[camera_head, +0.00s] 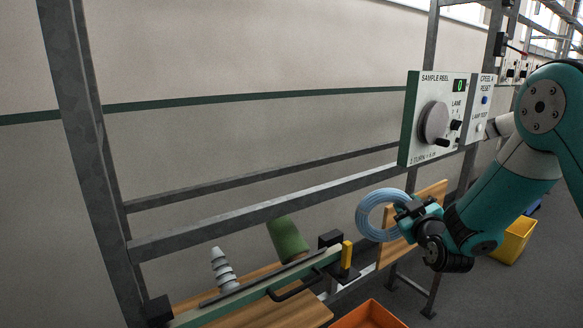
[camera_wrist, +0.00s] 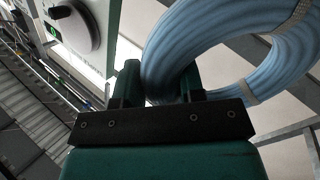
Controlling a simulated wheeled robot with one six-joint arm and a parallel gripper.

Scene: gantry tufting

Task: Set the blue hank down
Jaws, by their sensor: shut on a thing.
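The blue hank (camera_head: 371,222) is a light blue coiled ring with pale bands. My gripper (camera_head: 412,208) is shut on its right side and holds it up in the air, in front of a wooden board (camera_head: 432,196). In the wrist view the hank (camera_wrist: 232,45) rises from between the two dark fingers of my gripper (camera_wrist: 165,88) and curves to the right. The part of the hank between the fingers is partly hidden.
A wooden shelf (camera_head: 303,313) at the lower left holds a green cone (camera_head: 287,239) and a grey ribbed cone (camera_head: 222,268). An orange bin (camera_head: 369,315) sits below. A sample reel panel (camera_head: 434,118) hangs above my gripper. A yellow bin (camera_head: 513,241) stands on the floor at right.

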